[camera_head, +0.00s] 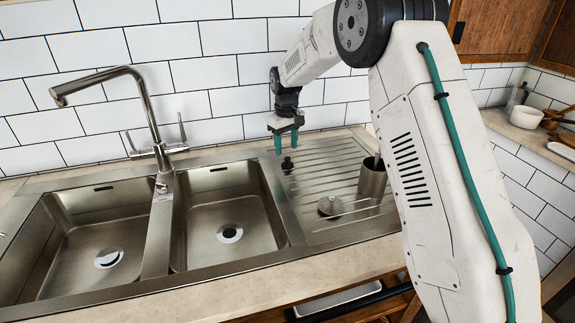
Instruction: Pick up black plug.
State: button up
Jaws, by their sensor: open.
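A small black plug (287,163) stands on the left part of the ribbed steel drainboard (335,158), close to the right rim of the right-hand sink basin. My gripper (286,143) points down just above the plug. Its two teal fingers are apart, with nothing seen between them. The fingertips look slightly higher than the top of the plug. From this one view I cannot tell the exact gap or whether the fingers are right over it in depth.
A metal cup (372,181) with something upright in it stands on the drainboard to the right. A round grey item (331,206) lies in front of it. Two basins and a tall faucet (146,115) are to the left. A tiled wall (215,75) is behind.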

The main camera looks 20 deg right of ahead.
aim_at(288, 158)
jog(key=f, duration=0.5)
jog(key=shift+s+d+f, duration=0.1)
jog(key=shift+s+f, duration=0.1)
jog(key=shift+s, duration=0.15)
jog(key=shift+c, duration=0.3)
jog(key=c, duration=0.7)
jog(key=shift+r, duration=0.15)
